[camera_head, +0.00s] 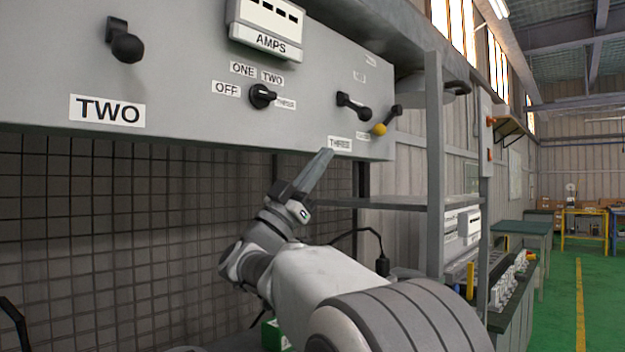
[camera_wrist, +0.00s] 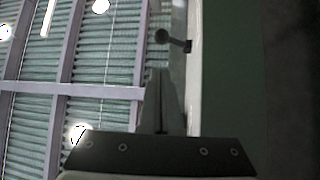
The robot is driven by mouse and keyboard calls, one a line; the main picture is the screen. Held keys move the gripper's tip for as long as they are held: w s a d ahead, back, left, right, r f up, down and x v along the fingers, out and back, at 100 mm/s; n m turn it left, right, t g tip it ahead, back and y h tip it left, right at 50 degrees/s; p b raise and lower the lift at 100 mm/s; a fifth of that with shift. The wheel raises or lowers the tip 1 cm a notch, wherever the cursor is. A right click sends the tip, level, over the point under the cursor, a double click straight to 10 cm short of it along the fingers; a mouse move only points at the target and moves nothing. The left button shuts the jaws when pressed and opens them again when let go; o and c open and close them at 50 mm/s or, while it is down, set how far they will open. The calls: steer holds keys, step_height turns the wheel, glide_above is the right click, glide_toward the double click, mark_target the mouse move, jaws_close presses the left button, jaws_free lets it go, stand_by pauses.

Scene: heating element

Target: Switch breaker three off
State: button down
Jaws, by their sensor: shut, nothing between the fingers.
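Breaker three's black lever (camera_head: 352,104) sticks out from the grey panel (camera_head: 200,105), its round knob at the lower right end of its stem. The label THREE (camera_head: 340,143) is just below it. The tips look apart from the lever.
Breaker two's lever (camera_head: 126,45) is at the upper left, above the label TWO (camera_head: 107,110). A rotary selector (camera_head: 262,96) sits mid-panel under the AMPS meter (camera_head: 265,28). A grey post (camera_head: 434,150) stands further right.

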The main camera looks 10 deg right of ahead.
steer(key=shift+v, duration=1.5)
steer(key=shift+s, duration=0.15)
